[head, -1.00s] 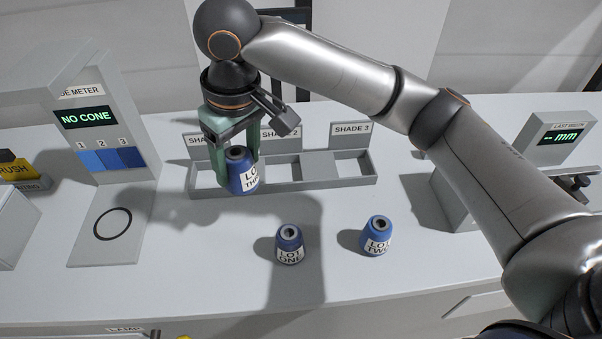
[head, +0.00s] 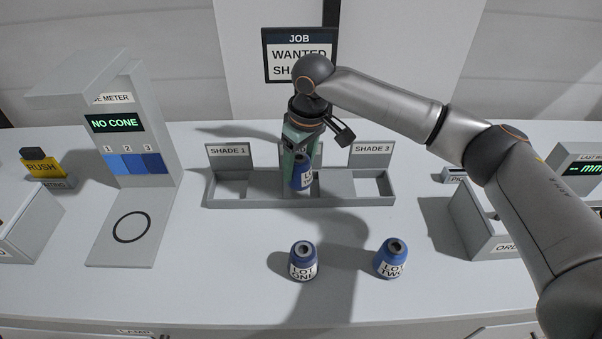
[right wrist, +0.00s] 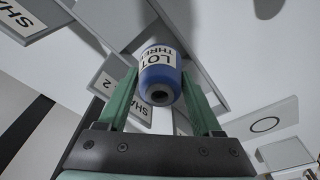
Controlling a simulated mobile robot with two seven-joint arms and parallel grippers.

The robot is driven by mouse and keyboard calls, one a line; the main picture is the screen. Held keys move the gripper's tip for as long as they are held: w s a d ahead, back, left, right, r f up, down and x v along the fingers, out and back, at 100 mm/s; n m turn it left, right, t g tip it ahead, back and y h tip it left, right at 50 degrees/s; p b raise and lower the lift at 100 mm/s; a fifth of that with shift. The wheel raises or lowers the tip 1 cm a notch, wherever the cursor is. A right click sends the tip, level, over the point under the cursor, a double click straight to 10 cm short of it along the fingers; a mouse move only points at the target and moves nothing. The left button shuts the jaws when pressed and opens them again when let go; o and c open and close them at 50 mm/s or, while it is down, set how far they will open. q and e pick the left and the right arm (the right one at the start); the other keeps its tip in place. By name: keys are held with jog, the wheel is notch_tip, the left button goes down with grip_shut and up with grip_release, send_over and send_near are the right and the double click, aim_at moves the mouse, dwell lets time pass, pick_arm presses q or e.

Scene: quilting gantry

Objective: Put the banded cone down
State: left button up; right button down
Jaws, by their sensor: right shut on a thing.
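The cone I hold is blue with a white band lettered LOT THREE; it shows in the head view (head: 301,175) and the right wrist view (right wrist: 160,75). My right gripper (head: 302,158) is shut on it, one green finger on each side. The cone is at the middle of the grey shade rack (head: 230,202), between the SHADE 1 sign (head: 229,150) and SHADE 3 sign (head: 372,149). I cannot tell whether it touches the rack. The SHADE 2 sign (right wrist: 108,84) shows in the right wrist view; in the head view the gripper hides it. My left gripper is not in view.
Blue cones LOT ONE (head: 303,262) and LOT TWO (head: 391,259) stand on the table in front of the rack. A shade meter (head: 114,123) reading NO CONE, with a ringed plate (head: 131,227), stands left. A grey box (head: 490,222) stands right.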

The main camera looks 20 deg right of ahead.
aim_at(301, 175)
jog(key=shift+w+d+f, duration=0.1)
jog(key=shift+d+f, duration=0.05)
jog(key=shift+f, duration=0.8)
jog(key=shift+w+d+f, duration=0.1)
jog(key=shift+d+f, duration=0.05)
jog(key=shift+f, duration=0.8)
jog(key=shift+f+p, duration=0.1)
jog(key=shift+p, duration=0.2)
jog(key=shift+c, duration=1.7)
grip_release()
jog(key=r, duration=0.4)
jog(key=s+r, duration=0.1)
jog(key=r, duration=0.7)
jog(key=shift+s+d, duration=0.3)
jog(key=shift+d, duration=0.1)
